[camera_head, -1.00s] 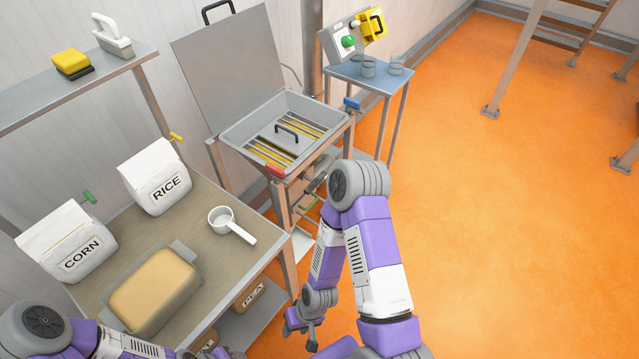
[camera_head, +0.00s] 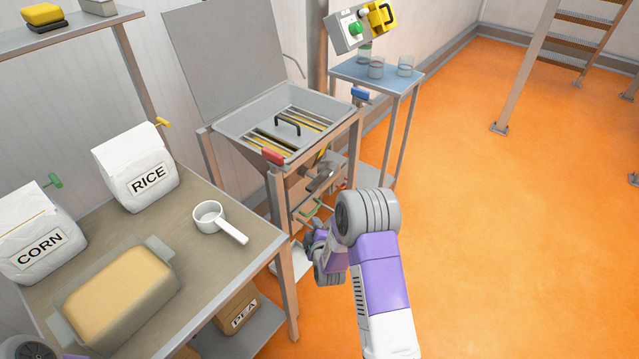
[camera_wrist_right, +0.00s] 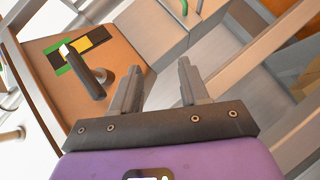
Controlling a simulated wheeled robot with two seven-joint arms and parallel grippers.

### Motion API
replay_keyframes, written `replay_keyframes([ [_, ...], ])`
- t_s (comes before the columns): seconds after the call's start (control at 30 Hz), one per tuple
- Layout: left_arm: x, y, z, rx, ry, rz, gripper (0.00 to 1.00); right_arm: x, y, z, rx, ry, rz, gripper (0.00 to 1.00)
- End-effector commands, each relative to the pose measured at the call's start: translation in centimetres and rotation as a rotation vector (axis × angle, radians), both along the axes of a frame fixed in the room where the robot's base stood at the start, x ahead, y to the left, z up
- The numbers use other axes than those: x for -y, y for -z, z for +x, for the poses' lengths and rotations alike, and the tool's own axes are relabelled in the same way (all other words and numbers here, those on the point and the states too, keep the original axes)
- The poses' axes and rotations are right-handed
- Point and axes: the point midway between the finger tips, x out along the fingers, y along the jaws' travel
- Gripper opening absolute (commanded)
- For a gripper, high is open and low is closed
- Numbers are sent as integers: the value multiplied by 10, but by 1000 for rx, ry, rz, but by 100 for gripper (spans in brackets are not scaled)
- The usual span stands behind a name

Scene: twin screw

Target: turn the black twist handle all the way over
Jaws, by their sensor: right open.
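The black twist handle (camera_wrist_right: 88,74) shows in the right wrist view as a dark bar on a round grey shaft. It is on a brown panel beside a green, yellow and black label (camera_wrist_right: 78,46). My right gripper (camera_wrist_right: 158,72) is open and empty. The handle is left of its fingers and apart from them. In the head view my right forearm reaches below the hopper (camera_head: 240,122), and its fingers are hard to make out there. Only a piece of my left arm shows at the bottom left; its gripper is out of the picture.
A side table (camera_head: 385,78) with glasses is behind.

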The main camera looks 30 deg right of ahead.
Motion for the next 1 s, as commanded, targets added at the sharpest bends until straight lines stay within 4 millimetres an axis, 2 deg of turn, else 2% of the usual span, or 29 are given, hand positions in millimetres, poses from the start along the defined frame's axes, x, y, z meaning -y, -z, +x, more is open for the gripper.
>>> replay_keyframes([
  [0.03, 0, 0, 0, 0, 0, 0, 51, 15, -24, 12, 57, -4, -126, 45],
  [0.1, 0, 0, 0, 0, 0, 0, 51, 30, -51, 22, 111, -3, -277, 45],
  [0.2, 0, 0, 0, 0, 0, 0, 51, 44, -77, 29, 159, 8, -424, 45],
  [0.3, 0, 1, 0, -1, 0, 0, 51, 51, -90, 33, 180, 16, -499, 45],
  [0.47, 0, 5, 0, -1, 0, 0, 51, 58, -93, 45, 188, 20, -524, 45],
  [0.8, 0, 17, 0, -1, 0, 0, 51, 75, -91, 88, 185, 18, -520, 45],
  [1.0, 0, 20, 0, -1, 0, 0, 51, 80, -91, 100, 183, 17, -517, 45],
])
